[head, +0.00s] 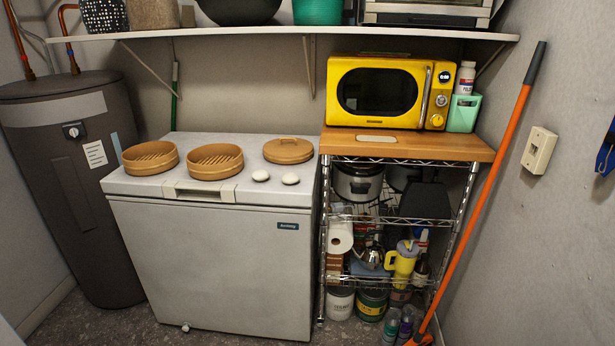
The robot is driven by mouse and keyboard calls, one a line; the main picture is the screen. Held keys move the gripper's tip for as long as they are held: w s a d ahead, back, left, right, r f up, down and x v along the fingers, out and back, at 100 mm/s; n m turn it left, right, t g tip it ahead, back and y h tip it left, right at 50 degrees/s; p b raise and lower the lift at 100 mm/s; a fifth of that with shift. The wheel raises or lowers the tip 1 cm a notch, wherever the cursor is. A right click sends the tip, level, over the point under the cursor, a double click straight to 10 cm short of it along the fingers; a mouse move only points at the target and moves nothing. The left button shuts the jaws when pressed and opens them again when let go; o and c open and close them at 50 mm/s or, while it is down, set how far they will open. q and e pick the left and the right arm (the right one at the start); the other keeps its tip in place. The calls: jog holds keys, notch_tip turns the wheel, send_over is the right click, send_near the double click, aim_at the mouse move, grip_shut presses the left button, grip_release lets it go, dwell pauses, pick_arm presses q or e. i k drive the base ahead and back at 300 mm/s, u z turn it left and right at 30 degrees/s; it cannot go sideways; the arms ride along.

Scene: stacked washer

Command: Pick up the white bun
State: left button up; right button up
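Two small white buns rest on the top of the white chest freezer (210,260), near its front right edge. The left bun (260,175) and the right bun (290,179) lie side by side with a small gap between them. Both are rounded and fully visible. I cannot tell from the picture which one the task means. Neither of my grippers can be made out in the head view, and nothing touches the buns.
Two open round steamer baskets (151,158) (215,161) stand left of the buns; a steamer lid (288,150) lies behind them. A wire rack with a wooden top (405,146) and yellow microwave (385,92) stands right. A shelf (300,31) hangs above.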

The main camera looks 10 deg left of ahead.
aim_at(290, 178)
jog(key=z, duration=0.1)
jog(key=i, duration=1.1)
jog(key=u, duration=0.35)
